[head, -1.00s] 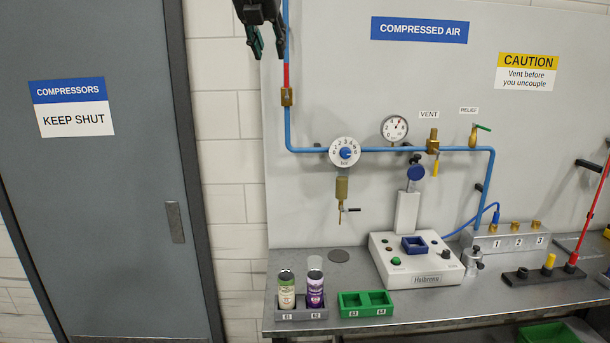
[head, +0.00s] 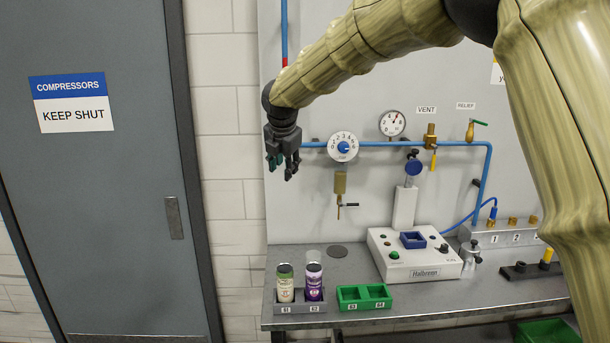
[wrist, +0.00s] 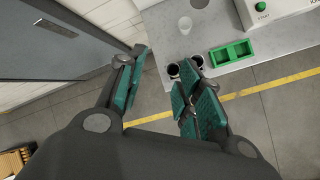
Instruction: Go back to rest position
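My gripper (head: 283,165) hangs at the left edge of the grey panel in the head view, above and a little left of the cans. In the wrist view my gripper (wrist: 160,95) has its green-padded fingers spread apart with nothing between them. My tan arm reaches across the upper right of the head view and hides part of the panel. The wrist view shows the tops of both cans beside the right finger.
A green two-pocket tray (head: 364,297) sits on the bench (head: 480,305) right of the cans. The white Halbrenn machine (head: 415,258) stands behind it. Blue pipe (head: 400,144), a dial (head: 343,147) and a gauge (head: 392,123) are on the panel. A grey door (head: 95,200) is at left.

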